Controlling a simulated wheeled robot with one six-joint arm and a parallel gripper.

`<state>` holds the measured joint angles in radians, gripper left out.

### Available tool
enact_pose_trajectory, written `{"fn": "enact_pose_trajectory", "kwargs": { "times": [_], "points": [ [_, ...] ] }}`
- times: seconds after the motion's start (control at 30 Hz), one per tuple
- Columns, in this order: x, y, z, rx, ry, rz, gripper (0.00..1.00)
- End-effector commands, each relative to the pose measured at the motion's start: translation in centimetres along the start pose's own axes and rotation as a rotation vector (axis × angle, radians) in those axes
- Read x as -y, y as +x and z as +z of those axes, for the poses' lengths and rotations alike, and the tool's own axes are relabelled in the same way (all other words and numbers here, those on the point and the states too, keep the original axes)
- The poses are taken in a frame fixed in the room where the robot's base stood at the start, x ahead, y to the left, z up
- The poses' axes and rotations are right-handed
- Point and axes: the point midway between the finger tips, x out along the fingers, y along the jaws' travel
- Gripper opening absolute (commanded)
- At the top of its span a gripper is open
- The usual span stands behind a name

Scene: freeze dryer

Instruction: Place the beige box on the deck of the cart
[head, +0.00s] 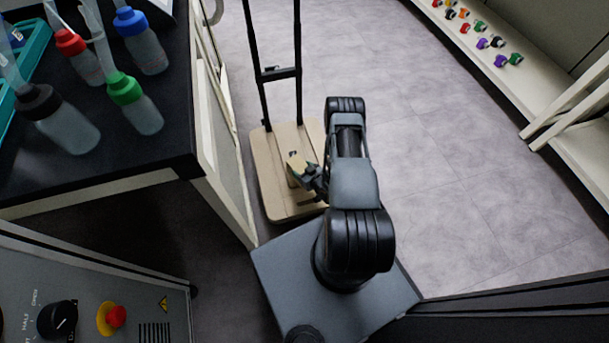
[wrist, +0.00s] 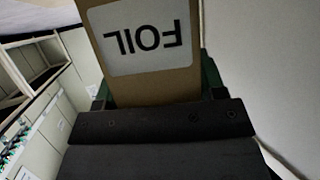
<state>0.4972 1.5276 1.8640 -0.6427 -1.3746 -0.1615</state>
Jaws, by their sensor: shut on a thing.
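The beige box (head: 296,165) is in my gripper (head: 302,175), seen over the cart's deck in the head view. In the wrist view the beige box (wrist: 185,84) fills the space between the jaws and carries a white label reading FOIL, upside down. My gripper (wrist: 155,92) is shut on it. The cart (head: 280,210) has a flat beige deck and a black upright handle at its far end. I cannot tell whether the box touches the deck or hangs above it. My arm hides part of the deck's right side.
A black-topped bench (head: 175,140) with several capped bottles stands left of the cart. A grey panel with a red button (head: 117,317) is at the lower left. A shelf (head: 500,75) with small coloured items is at the right. The floor (head: 430,130) between is clear.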

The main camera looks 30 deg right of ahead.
Motion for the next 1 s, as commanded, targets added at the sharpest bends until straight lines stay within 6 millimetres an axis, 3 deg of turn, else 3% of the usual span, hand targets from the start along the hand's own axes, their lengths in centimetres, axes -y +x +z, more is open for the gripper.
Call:
{"fn": "enact_pose_trajectory", "kwargs": {
  "times": [0.23, 0.43, 0.87, 0.9, 1.0],
  "points": [
    [-0.8, 0.9, 1.0, -0.002, 0.0, 0.001, 0.34],
    [-0.8, 1.9, 3.5, -0.001, 0.0, 0.0, 0.34],
    [-0.8, 2.2, 4.0, -0.001, 0.0, 0.0, 0.34],
    [-0.8, 2.1, 3.9, 0.0, 0.0, 0.0, 0.67],
    [-0.8, 2.1, 3.9, 0.0, 0.0, 0.0, 0.76]
  ]
}}
